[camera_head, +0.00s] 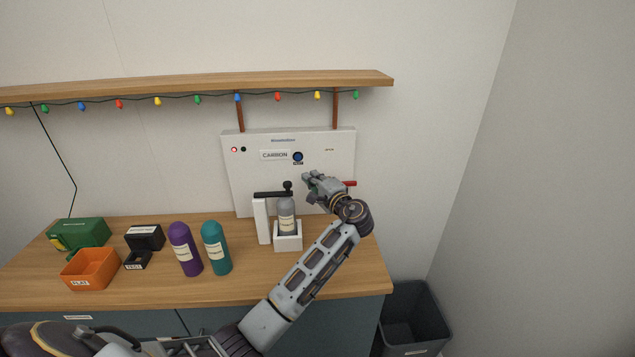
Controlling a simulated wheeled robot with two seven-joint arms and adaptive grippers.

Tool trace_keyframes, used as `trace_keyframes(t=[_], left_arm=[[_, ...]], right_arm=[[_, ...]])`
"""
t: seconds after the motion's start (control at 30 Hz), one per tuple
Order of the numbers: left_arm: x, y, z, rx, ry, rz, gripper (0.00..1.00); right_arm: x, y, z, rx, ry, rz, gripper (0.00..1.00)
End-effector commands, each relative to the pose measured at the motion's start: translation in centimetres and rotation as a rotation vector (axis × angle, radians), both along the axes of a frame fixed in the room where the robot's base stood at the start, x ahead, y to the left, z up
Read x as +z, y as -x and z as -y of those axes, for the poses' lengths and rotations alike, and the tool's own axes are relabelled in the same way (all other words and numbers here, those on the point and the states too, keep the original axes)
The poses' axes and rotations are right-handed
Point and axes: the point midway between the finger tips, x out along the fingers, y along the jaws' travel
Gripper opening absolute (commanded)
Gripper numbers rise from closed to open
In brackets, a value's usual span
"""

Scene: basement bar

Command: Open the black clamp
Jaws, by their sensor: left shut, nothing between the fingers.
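The black clamp (269,194) is a dark horizontal bar with a round knob, at the top of a white post (261,221). It reaches right, over the top of a grey bottle (286,217) that stands upright in a white holder (288,242). My left gripper (307,186) is shut and empty, just right of the clamp's knob and at about its height. A small gap shows between them in the picture; I cannot tell the depth between them. My right gripper is not in view.
A white panel (240,180) with buttons and a red handle (349,183) stands behind. A purple bottle (185,250), a teal bottle (215,248), an orange bin (91,270), a black box (145,237) and a green box (82,232) stand left on the wooden counter (340,275). A shelf (200,85) hangs above.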

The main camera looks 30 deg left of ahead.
Motion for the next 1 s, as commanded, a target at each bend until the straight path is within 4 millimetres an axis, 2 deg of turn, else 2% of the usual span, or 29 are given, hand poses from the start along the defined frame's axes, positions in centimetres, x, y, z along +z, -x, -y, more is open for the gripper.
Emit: trace_keyframes(t=[0.07,0.5,0.7,1.0], left_arm=[[0.1,-0.4,-0.7,0.001,-0.001,0.001,0.0],[0.0,2.4,-1.3,0.0,-0.001,-0.002,0.0],[0.0,3.3,-1.5,0.001,-0.001,-0.002,0.0],[-0.1,3.6,-1.5,0.001,-0.001,-0.002,0.0]], right_arm=[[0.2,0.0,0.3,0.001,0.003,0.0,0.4],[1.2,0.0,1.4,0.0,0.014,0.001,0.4],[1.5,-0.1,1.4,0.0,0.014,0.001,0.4],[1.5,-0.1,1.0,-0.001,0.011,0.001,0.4]])
